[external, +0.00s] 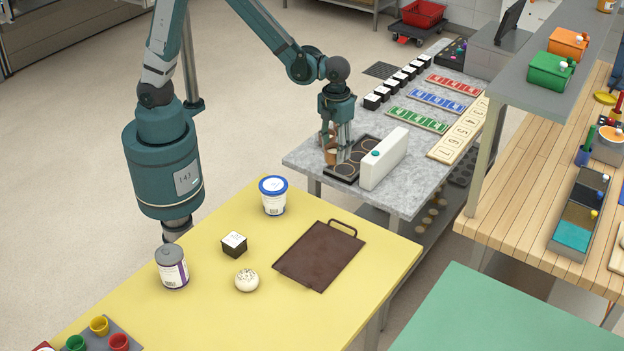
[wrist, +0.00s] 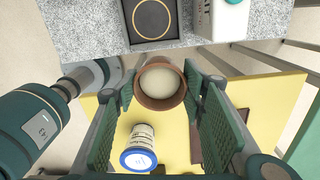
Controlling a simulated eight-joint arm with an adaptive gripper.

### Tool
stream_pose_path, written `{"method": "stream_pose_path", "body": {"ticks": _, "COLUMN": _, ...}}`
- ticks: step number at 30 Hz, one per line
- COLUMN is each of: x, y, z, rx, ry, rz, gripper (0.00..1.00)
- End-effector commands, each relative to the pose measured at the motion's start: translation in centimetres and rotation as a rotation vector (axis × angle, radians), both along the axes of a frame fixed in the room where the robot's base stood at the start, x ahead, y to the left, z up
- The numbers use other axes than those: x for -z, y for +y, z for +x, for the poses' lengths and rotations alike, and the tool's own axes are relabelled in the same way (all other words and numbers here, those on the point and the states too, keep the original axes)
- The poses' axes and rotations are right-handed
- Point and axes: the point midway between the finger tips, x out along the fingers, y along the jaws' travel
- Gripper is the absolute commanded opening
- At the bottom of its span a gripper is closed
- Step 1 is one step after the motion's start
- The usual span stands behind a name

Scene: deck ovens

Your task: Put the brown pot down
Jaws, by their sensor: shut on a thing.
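The brown pot (external: 330,157) is held upright between the fingers of my gripper (external: 341,146). In the wrist view the round brown pot (wrist: 161,102) sits between both green finger pads, with a pale inside showing. In the external view it appears at the near-left end of a black tray with ring-marked places (external: 342,172), partly hidden by my fingers. The tray (wrist: 133,40) shows just beyond the pot in the wrist view. I cannot tell whether the pot touches anything below.
A white box with a teal knob (external: 385,157) stands right of the tray on the grey counter (external: 408,205). Several black blocks (external: 384,93) line the counter's far-left edge. The yellow table (external: 220,325) holds a blue-lidded tub (external: 273,196), a can (external: 172,267) and a brown board (external: 319,256).

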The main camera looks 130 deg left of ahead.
Motion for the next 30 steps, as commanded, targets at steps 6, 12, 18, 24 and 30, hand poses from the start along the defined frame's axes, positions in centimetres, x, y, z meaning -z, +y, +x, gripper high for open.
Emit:
{"method": "stream_pose_path", "body": {"ticks": 6, "x": -0.2, "y": -4.3, "z": 4.4, "rx": 0.09, "ry": 0.0, "rz": 0.0, "gripper": 0.26}}
{"method": "stream_pose_path", "body": {"ticks": 12, "x": -0.3, "y": -8.5, "z": 8.1, "rx": 0.17, "ry": 0.0, "rz": 0.0, "gripper": 0.26}}
{"method": "stream_pose_path", "body": {"ticks": 18, "x": -0.3, "y": -13.1, "z": 11.3, "rx": 0.25, "ry": 0.0, "rz": 0.0, "gripper": 0.26}}
{"method": "stream_pose_path", "body": {"ticks": 24, "x": -0.4, "y": -18.1, "z": 14.3, "rx": 0.33, "ry": 0.0, "rz": 0.0, "gripper": 0.26}}
{"method": "stream_pose_path", "body": {"ticks": 30, "x": -0.3, "y": -23.5, "z": 16.8, "rx": 0.408, "ry": 0.0, "rz": 0.0, "gripper": 0.26}}
